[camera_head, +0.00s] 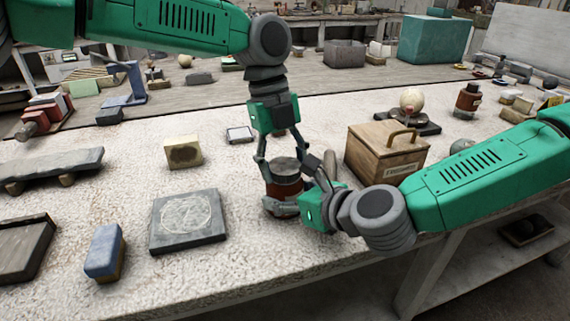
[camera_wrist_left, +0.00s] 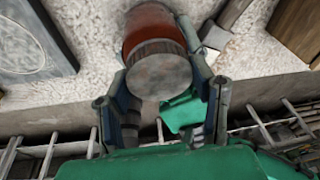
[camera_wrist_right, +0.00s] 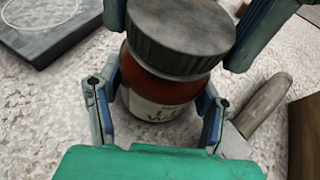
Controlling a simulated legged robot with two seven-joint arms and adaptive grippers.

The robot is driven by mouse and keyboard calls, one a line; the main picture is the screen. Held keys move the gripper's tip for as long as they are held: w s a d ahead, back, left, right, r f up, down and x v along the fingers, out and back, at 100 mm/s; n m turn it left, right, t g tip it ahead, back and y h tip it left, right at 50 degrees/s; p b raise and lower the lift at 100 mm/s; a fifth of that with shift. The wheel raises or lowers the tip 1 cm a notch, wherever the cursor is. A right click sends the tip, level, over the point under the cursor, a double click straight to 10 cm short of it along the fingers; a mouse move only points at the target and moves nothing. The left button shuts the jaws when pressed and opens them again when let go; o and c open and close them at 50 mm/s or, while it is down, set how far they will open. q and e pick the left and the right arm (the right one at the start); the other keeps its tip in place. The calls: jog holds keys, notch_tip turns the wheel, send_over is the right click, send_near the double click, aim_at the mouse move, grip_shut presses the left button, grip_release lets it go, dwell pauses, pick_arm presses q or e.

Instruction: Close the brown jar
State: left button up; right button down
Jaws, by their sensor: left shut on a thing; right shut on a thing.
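The brown jar (camera_head: 284,190) stands upright on the pale stone bench near its front edge. It has a red-brown body with a cream label in the right wrist view (camera_wrist_right: 160,90). A dark grey ridged lid (camera_head: 285,167) sits on its top; the lid also shows in the left wrist view (camera_wrist_left: 159,75). My left gripper (camera_head: 283,163) reaches down from above and is shut on the lid. My right gripper (camera_head: 284,203) comes in low from the right and is shut on the jar's body. I cannot tell whether the lid is tightened.
A wooden box with a handle (camera_head: 385,158) stands right of the jar, and a handled tool (camera_wrist_right: 262,105) lies beside the jar. A dark square slab (camera_head: 187,221) lies to the left.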

pick_arm(q)
jog(key=m, duration=0.3)
jog(key=m+y, duration=0.1)
jog(key=m, duration=0.3)
jog(key=shift+w+d+g, duration=0.15)
jog(key=shift+g, duration=0.25)
jog(key=m+y, duration=0.1)
jog(key=m, duration=0.3)
jog(key=m+y, duration=0.1)
jog(key=m, duration=0.2)
jog(key=shift+m, duration=0.3)
jog(key=o, duration=1)
jog(key=shift+o, duration=0.2)
